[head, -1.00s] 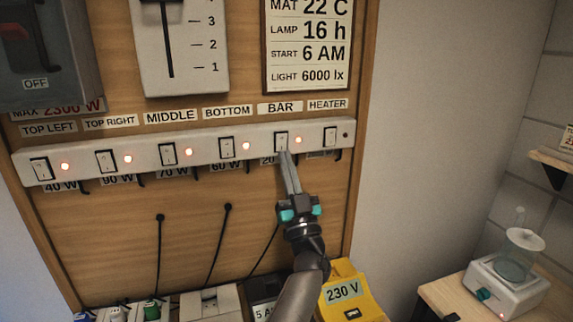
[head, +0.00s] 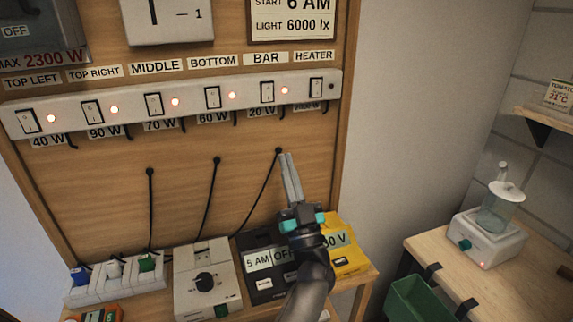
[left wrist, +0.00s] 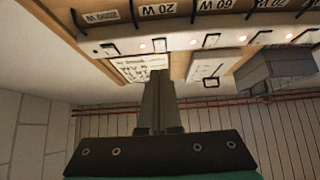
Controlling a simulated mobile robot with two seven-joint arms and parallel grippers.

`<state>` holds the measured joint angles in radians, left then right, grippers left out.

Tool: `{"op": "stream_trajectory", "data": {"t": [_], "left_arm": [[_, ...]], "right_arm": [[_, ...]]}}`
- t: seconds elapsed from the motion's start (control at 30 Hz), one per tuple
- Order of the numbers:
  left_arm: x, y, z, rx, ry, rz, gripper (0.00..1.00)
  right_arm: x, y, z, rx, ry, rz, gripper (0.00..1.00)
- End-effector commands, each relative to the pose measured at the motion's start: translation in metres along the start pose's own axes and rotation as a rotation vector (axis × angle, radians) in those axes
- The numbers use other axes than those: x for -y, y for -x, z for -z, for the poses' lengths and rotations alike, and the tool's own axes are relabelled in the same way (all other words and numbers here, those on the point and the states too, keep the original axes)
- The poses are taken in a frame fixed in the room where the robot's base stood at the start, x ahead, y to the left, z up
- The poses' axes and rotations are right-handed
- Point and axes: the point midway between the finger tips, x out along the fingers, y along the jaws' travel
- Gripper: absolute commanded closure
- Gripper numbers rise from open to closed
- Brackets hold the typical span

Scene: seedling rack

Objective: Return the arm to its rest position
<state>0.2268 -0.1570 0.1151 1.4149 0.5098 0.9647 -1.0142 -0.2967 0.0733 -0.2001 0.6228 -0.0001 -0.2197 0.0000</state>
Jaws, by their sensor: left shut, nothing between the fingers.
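My left gripper (head: 289,178) is in front of the wooden board, below the switch strip and near the top of a black cord. Its two fingers are together with nothing between them, and it touches no switch. In the left wrist view the shut fingers (left wrist: 157,103) point toward the board. The white switch strip (head: 193,106) carries several rocker switches; the BAR switch (head: 267,92) has a lit red lamp beside it. The HEATER switch (head: 316,87) has a dark lamp. My right gripper is not in view.
Below the board stand a socket strip (head: 118,284), a white timer box (head: 206,289), a black timer (head: 262,284) and a yellow 230 V box (head: 350,258). At the right, a bench (head: 458,282) holds a white device (head: 487,241); a green bin (head: 419,300) hangs at its edge. Open space lies between.

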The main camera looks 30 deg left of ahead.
Motion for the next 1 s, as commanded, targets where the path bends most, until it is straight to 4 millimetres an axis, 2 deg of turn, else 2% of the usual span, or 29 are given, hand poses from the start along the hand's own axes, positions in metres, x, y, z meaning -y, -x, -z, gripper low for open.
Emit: {"op": "stream_trajectory", "data": {"t": [0.37, 0.57, 0.77, 0.9, 1.0], "left_arm": [[-0.002, 0.001, -0.001, 0.004, 0.004, -0.017, 1.00], [-0.024, 0.012, -0.006, 0.060, 0.052, -0.218, 1.00], [-0.057, 0.049, -0.016, 0.209, 0.104, -0.537, 1.00], [-0.070, 0.088, -0.025, 0.353, 0.116, -0.738, 1.00], [-0.073, 0.121, -0.032, 0.475, 0.112, -0.864, 1.00]], "right_arm": [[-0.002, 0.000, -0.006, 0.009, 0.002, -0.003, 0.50], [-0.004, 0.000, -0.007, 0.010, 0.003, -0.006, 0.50], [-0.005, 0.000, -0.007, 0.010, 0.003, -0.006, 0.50], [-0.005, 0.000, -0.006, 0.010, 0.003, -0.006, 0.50], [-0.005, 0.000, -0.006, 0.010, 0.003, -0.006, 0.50]]}}
